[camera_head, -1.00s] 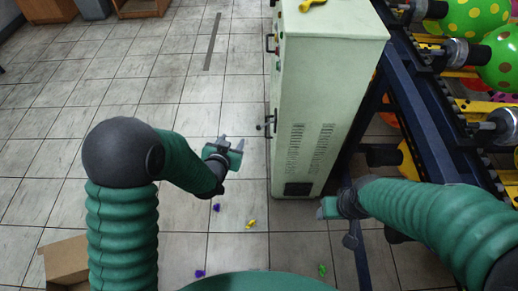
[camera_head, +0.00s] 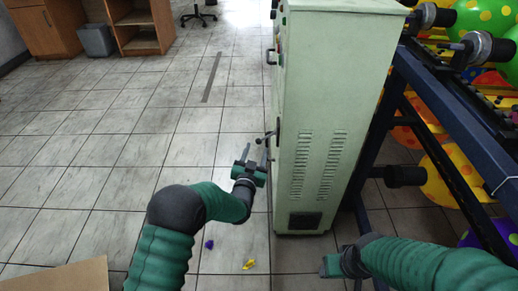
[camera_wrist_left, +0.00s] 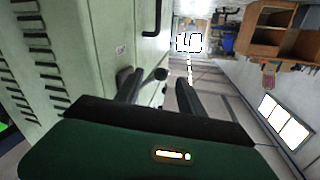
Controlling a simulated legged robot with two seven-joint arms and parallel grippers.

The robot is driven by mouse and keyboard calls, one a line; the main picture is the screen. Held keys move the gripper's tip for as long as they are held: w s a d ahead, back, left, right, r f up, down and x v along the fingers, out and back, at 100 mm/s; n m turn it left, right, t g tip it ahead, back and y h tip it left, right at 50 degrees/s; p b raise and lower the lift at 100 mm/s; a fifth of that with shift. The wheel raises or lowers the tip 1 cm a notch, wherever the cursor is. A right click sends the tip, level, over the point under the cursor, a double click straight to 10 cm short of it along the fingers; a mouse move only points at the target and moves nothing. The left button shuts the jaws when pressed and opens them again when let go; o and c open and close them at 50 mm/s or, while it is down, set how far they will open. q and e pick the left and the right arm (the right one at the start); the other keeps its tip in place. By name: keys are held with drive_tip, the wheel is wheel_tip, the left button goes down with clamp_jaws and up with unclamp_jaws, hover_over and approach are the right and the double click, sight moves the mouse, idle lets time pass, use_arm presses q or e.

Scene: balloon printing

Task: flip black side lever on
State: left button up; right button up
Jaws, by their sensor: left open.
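The pale green cabinet (camera_head: 330,110) stands right of centre in the head view. A small black lever (camera_head: 266,136) sticks out from its left side. My left gripper (camera_head: 255,154) is open and empty just below the lever in that picture, fingers pointing toward it. In the left wrist view, the lever's round black knob (camera_wrist_left: 160,73) appears between the two fingertips of my left gripper (camera_wrist_left: 157,84). I cannot tell whether they touch it. My right gripper (camera_head: 330,265) is low beside the cabinet's lower right; its jaws are not clear.
A dark blue frame (camera_head: 440,110) with balloons (camera_head: 487,15) stands right of the cabinet. A purple balloon (camera_head: 209,244) and a yellow balloon (camera_head: 249,264) lie on the floor. A cardboard box (camera_head: 60,278) is at lower left. The floor left of the cabinet is mostly clear.

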sight(259, 140)
use_arm(q)
drive_tip(key=w, duration=0.2)
drive_tip(key=w+d+b, duration=0.1)
drive_tip(key=w, duration=0.1)
drive_tip(key=shift+w+f, duration=0.15)
drive_tip(key=shift+w, duration=0.15)
drive_tip(key=shift+w+b, duration=0.25)
drive_tip(key=shift+b, duration=0.05)
use_arm(e)
drive_tip(key=shift+s+x, duration=0.25)
drive_tip(key=shift+x, duration=0.9)
drive_tip(key=shift+f, duration=0.1)
use_arm(q)
clamp_jaws()
drive_tip(key=shift+r, duration=0.3)
